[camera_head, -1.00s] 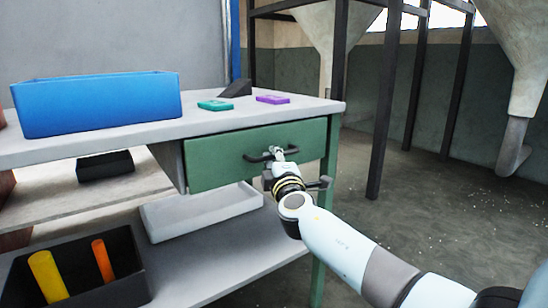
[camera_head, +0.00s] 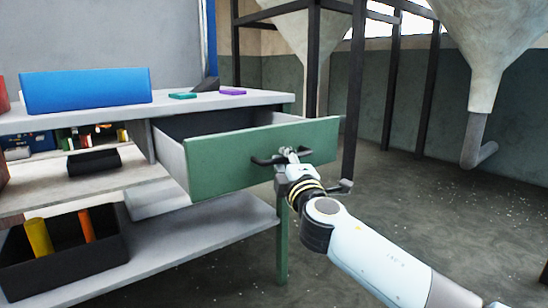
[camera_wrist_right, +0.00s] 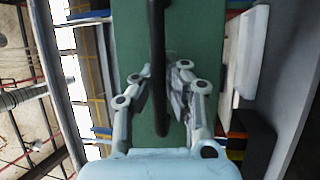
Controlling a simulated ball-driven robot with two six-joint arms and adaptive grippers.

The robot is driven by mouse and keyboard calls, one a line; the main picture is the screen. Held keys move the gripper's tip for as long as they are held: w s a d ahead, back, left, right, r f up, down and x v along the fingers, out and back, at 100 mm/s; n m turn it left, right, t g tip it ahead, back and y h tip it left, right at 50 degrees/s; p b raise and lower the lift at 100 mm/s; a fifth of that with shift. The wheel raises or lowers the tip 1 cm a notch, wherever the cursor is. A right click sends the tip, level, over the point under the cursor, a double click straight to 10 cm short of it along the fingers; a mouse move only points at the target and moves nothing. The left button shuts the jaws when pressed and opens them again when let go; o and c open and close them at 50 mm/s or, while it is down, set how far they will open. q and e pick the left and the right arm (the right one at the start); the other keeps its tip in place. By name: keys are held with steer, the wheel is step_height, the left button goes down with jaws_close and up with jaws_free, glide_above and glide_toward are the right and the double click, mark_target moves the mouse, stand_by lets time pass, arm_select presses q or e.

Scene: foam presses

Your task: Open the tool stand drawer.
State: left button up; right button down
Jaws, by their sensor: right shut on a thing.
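The green drawer (camera_head: 235,160) of the tool stand (camera_head: 215,103) is pulled out in the head view, with its grey side wall and part of its dark inside showing. Its dark bar handle (camera_head: 263,160) is on the front face. My right gripper (camera_head: 288,153) is shut on the handle near its right part. In the right wrist view the handle (camera_wrist_right: 158,45) runs between the two fingers of my right gripper (camera_wrist_right: 162,95), in front of the green drawer front (camera_wrist_right: 198,35). My left gripper is not in view.
A blue bin (camera_head: 85,91), a teal item (camera_head: 183,96) and a purple item (camera_head: 233,91) are on the top. A black box (camera_head: 110,258) with yellow and orange cylinders is on the lower shelf. The floor (camera_head: 420,220) at right is open beyond my arm.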

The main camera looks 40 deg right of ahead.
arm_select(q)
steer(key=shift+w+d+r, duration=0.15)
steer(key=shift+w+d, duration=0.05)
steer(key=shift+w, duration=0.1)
arm_select(e)
steer(key=shift+s, duration=2.6)
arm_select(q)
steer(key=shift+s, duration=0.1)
arm_select(e)
steer(key=c, duration=1.6)
jaws_free()
steer(key=v, duration=1.2)
